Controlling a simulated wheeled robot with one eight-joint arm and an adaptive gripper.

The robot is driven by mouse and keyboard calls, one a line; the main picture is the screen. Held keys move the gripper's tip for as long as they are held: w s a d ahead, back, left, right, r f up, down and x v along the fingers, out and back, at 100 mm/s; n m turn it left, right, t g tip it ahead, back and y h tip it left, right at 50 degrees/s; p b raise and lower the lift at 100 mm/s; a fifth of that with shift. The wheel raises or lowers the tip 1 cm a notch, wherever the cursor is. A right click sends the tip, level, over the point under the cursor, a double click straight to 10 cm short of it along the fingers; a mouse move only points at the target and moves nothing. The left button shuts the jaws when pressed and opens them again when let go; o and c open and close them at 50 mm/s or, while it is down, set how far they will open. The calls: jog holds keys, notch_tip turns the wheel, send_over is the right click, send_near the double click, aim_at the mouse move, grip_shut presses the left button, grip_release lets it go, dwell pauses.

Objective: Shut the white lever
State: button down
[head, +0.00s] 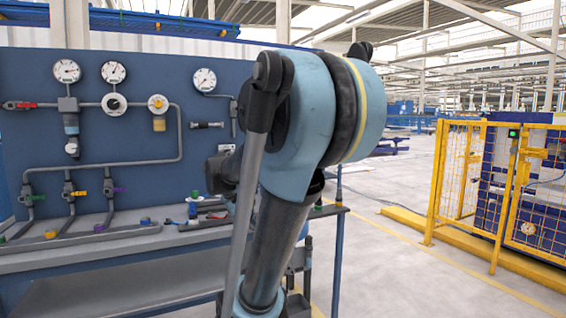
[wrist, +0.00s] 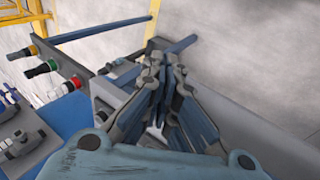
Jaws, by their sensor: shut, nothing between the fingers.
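My gripper (wrist: 165,72) shows in the wrist view, its dark fingers together and empty over the grey edge of a bench. In the head view my own arm fills the middle and I cannot make out the fingers. I cannot pick out a white lever with certainty. A small white part (head: 71,148) sits below a blue-grey fitting on the panel's pipework, left in the head view, and may be it. The gripper is well apart from that part. A small pale piece (wrist: 155,131) shows between the gripper's links; I cannot tell what it is.
The blue panel (head: 150,75) carries gauges, pipes and coloured valve handles, with a grey bench (head: 130,243) below.

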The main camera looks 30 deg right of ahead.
jog(key=w+d+r+g+h, duration=0.1)
jog(key=w+d+r+h, duration=0.35)
jog(key=w, duration=0.75)
jog(key=w+d+r+h, duration=0.4)
jog(key=w+d+r, duration=0.15)
jog(key=w, duration=0.65)
jog(key=w+d+r+g+h, duration=0.1)
jog(key=w+d+r+h, duration=0.35)
jog(key=w, duration=0.65)
jog(key=d, duration=1.4)
jog(key=shift+w+r+y, duration=0.25)
jog(key=shift+r+y, duration=0.1)
jog(key=shift+y, duration=0.05)
jog(key=shift+d, duration=0.15)
jog(key=shift+d+r+y, duration=0.1)
jog(key=shift+r+y, duration=0.05)
jog(key=shift+y, duration=0.25)
